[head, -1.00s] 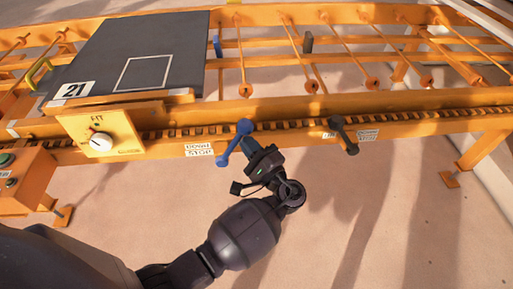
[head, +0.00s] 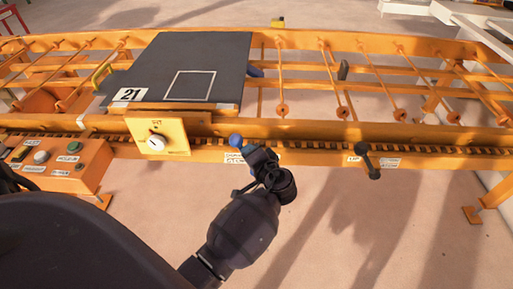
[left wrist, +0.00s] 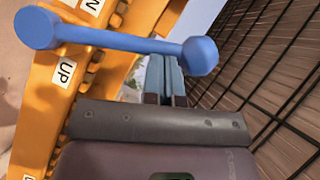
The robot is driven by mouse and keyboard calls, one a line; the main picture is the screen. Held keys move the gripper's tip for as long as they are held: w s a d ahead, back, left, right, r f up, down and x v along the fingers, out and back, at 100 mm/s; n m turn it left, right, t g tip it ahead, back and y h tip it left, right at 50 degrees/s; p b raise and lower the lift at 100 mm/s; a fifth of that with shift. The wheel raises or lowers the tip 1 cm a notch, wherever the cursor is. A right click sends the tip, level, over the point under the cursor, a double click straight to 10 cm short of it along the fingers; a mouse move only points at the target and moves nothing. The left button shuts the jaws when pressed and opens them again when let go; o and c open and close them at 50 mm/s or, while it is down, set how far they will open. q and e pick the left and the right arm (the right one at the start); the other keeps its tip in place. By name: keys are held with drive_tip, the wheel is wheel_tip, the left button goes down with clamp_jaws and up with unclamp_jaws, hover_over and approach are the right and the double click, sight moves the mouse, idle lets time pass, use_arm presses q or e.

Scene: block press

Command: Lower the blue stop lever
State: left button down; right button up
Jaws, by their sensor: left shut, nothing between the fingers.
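The blue stop lever (head: 235,140) is on the front rail of the orange frame. In the head view only one rounded end and a little of its shaft show, just up and left of my left gripper (head: 249,152), which hides the rest. In the left wrist view the lever (left wrist: 120,42) shows whole, a bar with a thick round end at left and a ball at right. My left gripper (left wrist: 165,78) is shut and empty, its fingertips close to the bar near the ball. I cannot tell whether they touch. My right gripper is not in view.
A black lever (head: 368,161) is farther right on the rail. A white knob on a yellow panel (head: 172,149) and an orange button box (head: 92,171) are at left. A dark plate (head: 215,85) lies on the frame. The floor in front is clear.

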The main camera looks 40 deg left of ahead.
use_arm(q)
drive_tip(key=shift+s+a+f+n+h+p, duration=0.25)
drive_tip(key=shift+s+a+n+h, duration=0.15)
drive_tip(key=shift+a+n, duration=0.15)
drive_tip(key=shift+s+a+f+n+h+p, duration=0.15)
drive_tip(key=shift+s+a+n+h+p, duration=0.15)
drive_tip(key=shift+a+n+h, duration=0.25)
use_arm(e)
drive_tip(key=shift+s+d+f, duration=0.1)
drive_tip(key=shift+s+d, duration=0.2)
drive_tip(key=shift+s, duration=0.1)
use_arm(q)
drive_tip(key=shift+s+a+f, duration=0.15)
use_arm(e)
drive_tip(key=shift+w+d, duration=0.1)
